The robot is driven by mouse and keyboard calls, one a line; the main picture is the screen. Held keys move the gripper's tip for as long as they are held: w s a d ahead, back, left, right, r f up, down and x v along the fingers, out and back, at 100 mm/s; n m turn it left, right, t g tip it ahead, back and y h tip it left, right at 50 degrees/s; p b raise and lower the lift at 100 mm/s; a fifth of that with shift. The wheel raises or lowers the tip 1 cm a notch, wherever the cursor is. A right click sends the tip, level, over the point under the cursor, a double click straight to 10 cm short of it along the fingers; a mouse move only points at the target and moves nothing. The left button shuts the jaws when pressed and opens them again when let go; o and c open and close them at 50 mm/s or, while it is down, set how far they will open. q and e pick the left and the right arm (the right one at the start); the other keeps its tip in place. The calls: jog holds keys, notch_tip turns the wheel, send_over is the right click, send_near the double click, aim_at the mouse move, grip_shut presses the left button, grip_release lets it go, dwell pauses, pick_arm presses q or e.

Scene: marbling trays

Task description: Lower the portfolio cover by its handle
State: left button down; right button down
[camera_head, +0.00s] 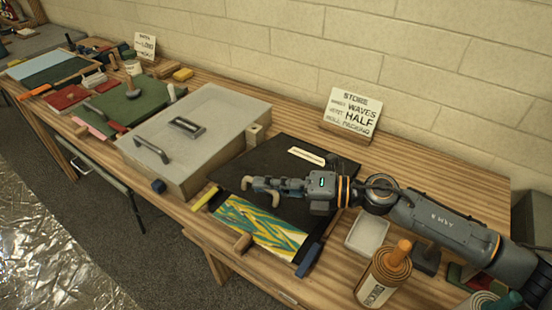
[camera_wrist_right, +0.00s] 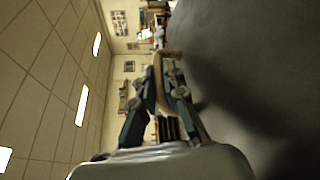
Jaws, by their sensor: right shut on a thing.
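The portfolio cover (camera_head: 268,156) is a black panel with a cream label (camera_head: 306,156) near its far edge. It lies over the back of a marbled sheet (camera_head: 262,226) in green, yellow and white, whose front part shows. The cover seems raised at a slant, but I cannot tell by how much. My right gripper (camera_head: 256,183) is shut on the tan handle (camera_head: 247,181) at the cover's front left. In the right wrist view the curved handle (camera_wrist_right: 172,54) is between the fingers, beside a broad dark surface. My left gripper is in no view.
A large grey lidded box (camera_head: 210,110) with dark handles stands left of the portfolio. A white tray (camera_head: 367,232) and a jar (camera_head: 382,277) stand near my right forearm. A sign (camera_head: 351,113) leans at the wall. A blue block (camera_head: 309,259) sits at the sheet's front right.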

aim_at(264, 198)
jog(key=shift+s+a+f+n+h, duration=0.15)
jog(key=shift+s+f+n, duration=0.1)
jog(key=shift+f, duration=0.55)
jog(key=shift+s+a+f+n+h, duration=0.15)
jog(key=shift+f+n, duration=0.1)
jog(key=shift+f, duration=0.55)
jog(key=c, duration=1.7)
grip_release()
jog(key=v, duration=1.2)
jog(key=shift+d, duration=0.1)
